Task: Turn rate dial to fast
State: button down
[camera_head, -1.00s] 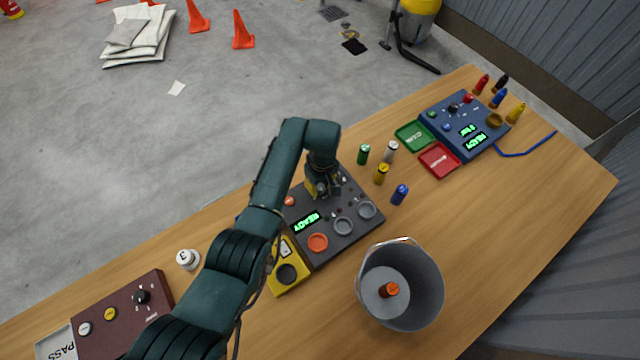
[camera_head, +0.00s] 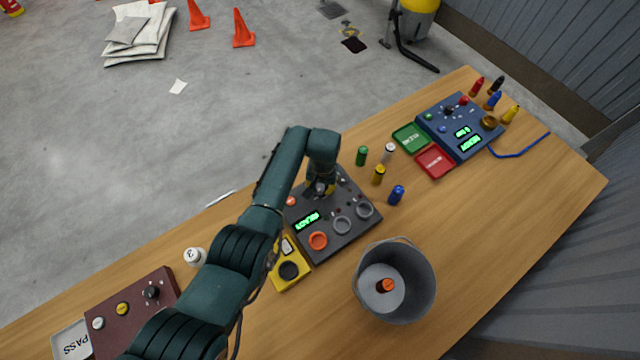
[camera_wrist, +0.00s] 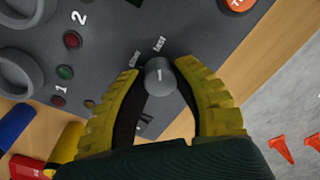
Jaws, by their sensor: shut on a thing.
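The rate dial (camera_wrist: 160,76) is a small grey knob on a dark grey control panel (camera_head: 345,245). In the wrist view its pale mark runs up toward the "fast" label (camera_wrist: 159,45), with the "slow" label (camera_wrist: 135,59) to the left. My gripper (camera_wrist: 165,80) has its yellow-padded fingers on both sides of the dial and is shut on it. In the head view my gripper (camera_head: 320,188) comes down over the panel's far part and hides the dial. The panel display (camera_head: 307,221) glows green, apparently reading READY.
A grey bucket (camera_head: 418,290) stands right of the panel, and a yellow box (camera_head: 291,284) adjoins its near left. Several small coloured cylinders stand to its right, including a blue one (camera_head: 397,195). A blue panel (camera_head: 450,115) and a maroon panel (camera_head: 125,312) lie farther along the table.

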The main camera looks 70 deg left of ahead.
aim_at(322, 188)
jog(key=shift+f+m, duration=0.1)
jog(key=shift+m, duration=0.4)
jog(key=c, duration=0.8)
grip_release()
jog(key=shift+o, duration=0.2)
notch_tip(322, 188, up, 12)
jog(key=shift+w+d, duration=0.2)
jog(key=shift+w, duration=0.05)
